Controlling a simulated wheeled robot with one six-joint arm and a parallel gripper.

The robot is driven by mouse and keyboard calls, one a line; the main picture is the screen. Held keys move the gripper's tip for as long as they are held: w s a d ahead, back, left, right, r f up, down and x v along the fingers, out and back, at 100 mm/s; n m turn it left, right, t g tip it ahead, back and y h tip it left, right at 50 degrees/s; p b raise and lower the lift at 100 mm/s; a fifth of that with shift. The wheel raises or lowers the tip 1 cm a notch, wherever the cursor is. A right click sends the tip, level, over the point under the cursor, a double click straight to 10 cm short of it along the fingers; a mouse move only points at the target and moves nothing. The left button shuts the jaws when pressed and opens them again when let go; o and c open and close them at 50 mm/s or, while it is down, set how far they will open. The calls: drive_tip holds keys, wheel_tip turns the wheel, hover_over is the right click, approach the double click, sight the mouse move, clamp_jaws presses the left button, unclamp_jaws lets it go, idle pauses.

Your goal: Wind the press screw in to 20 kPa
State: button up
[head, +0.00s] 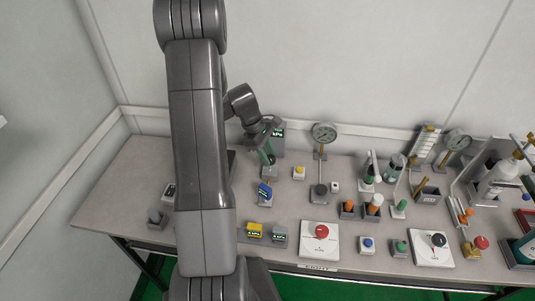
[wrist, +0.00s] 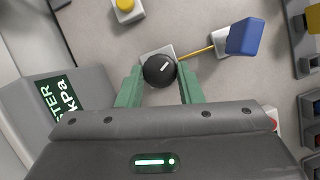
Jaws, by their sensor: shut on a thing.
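A round black knob (wrist: 159,71) with a white pointer mark, which I take to be the press screw's knob, sits on a pale base in the wrist view. The mark points up and to the right. My gripper (wrist: 158,74) has its two green fingers on either side of the knob, shut on it. The head view shows my gripper (head: 266,156) at the back of the bench, hiding the knob. A grey box with a green-lit kPa display (wrist: 62,97) stands at left in the wrist view; the display also shows in the head view (head: 277,132). No pressure figure is legible.
A thin yellow rod or tube runs from the knob's base to a blue block (wrist: 245,37). A yellow button (wrist: 125,5) is near the top.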

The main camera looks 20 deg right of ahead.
drive_tip(key=shift+w+d+m+g+y, duration=0.1)
drive_tip(key=shift+m+g+y, duration=0.25)
drive_tip(key=shift+m, duration=1)
drive_tip(key=shift+w+d+m+g+y, duration=0.15)
drive_tip(key=shift+m+y, duration=0.4)
drive_tip(key=shift+m, duration=0.8)
drive_tip(key=shift+s, duration=0.1)
drive_tip(key=o, duration=1)
drive_tip(key=v, duration=1.3)
drive_tip(key=shift+w+r+b, duration=0.2)
drive_tip(key=shift+r+b, duration=0.1)
drive_tip(key=shift+r, duration=0.05)
